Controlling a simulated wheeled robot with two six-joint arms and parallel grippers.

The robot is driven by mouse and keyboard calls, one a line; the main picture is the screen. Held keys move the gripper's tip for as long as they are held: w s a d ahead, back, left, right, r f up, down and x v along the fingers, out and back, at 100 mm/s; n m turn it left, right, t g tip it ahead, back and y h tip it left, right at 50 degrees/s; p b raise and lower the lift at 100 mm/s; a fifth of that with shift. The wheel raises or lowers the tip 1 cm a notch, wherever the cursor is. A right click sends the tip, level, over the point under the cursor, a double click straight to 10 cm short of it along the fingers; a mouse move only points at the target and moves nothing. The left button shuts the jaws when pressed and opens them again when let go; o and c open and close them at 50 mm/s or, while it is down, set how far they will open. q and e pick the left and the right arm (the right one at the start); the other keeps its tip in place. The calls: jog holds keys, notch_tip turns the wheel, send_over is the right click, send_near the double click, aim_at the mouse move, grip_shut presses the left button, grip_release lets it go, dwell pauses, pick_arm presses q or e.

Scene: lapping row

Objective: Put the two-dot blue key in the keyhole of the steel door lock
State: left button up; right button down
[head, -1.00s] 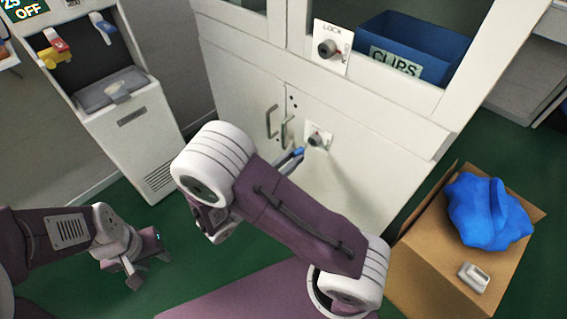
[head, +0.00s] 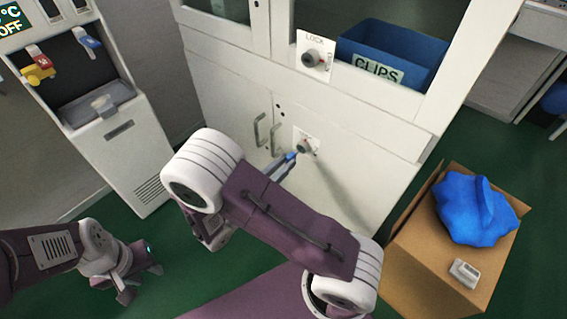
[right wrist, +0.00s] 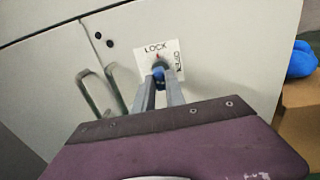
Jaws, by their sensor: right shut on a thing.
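The lower door lock (head: 312,137) is a white plate with a round grey cylinder on the pale cabinet door. In the right wrist view its plate (right wrist: 173,54) reads LOCK and OPEN, with a red mark towards LOCK. My right gripper (head: 283,164) is shut on a blue key (head: 291,156), right in front of this cylinder. In the right wrist view the key (right wrist: 158,75) shows between the fingers (right wrist: 158,84), overlapping the cylinder's lower part. I cannot tell whether its tip is inside; its dots are not visible. My left gripper (head: 137,284) is open and empty, low at the left.
A second LOCK plate (head: 315,50) is higher up, beside a blue CLIPS bin (head: 420,58). Two door handles (head: 259,130) stick out left of the lower lock. A dispenser (head: 125,140) stands left. A cardboard box (head: 415,245) with a blue bag (head: 472,212) stands right.

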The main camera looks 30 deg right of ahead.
jog(key=shift+r, duration=0.1)
dwell(0.5)
jog(key=shift+p, duration=0.3)
dwell(0.4)
jog(key=shift+p+x, duration=0.5)
jog(key=shift+x, duration=0.8)
